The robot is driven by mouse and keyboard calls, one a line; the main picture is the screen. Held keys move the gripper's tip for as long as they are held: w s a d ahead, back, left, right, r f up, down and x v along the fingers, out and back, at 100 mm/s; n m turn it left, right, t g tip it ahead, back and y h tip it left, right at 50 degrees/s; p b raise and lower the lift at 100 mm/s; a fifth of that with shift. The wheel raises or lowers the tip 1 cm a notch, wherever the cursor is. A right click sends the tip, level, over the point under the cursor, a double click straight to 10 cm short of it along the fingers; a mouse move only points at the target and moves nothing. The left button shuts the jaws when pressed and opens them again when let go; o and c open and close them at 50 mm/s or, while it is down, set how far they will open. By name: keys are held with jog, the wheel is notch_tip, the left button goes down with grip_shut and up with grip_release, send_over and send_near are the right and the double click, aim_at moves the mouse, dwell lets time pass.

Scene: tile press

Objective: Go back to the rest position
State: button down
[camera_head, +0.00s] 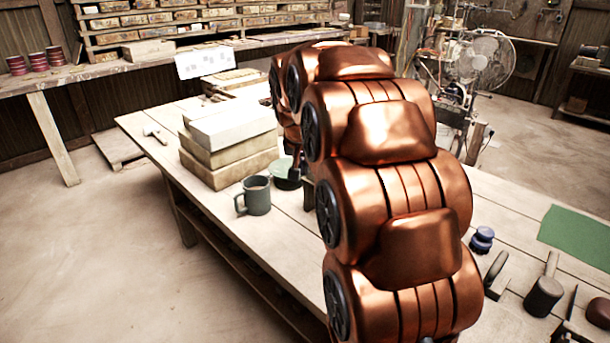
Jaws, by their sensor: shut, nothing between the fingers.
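My copper arm reaches away from me over the wooden workbench (150,127), arching through the middle of the view. Its far end bends down behind the mug, and a small part of my gripper (294,172) shows there, dark and narrow, over a pale green bowl (281,176). My gripper is shut and holds nothing. I cannot tell whether its tips touch the bowl. The arm hides part of the bowl and much of the middle of the bench.
A dark grey mug (257,197) stands left of the bowl, near stacked boxes (232,128). A small hammer (155,133) lies at the left. A fan (485,58) stands behind.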

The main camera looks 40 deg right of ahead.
jog(key=shift+v, duration=2.7)
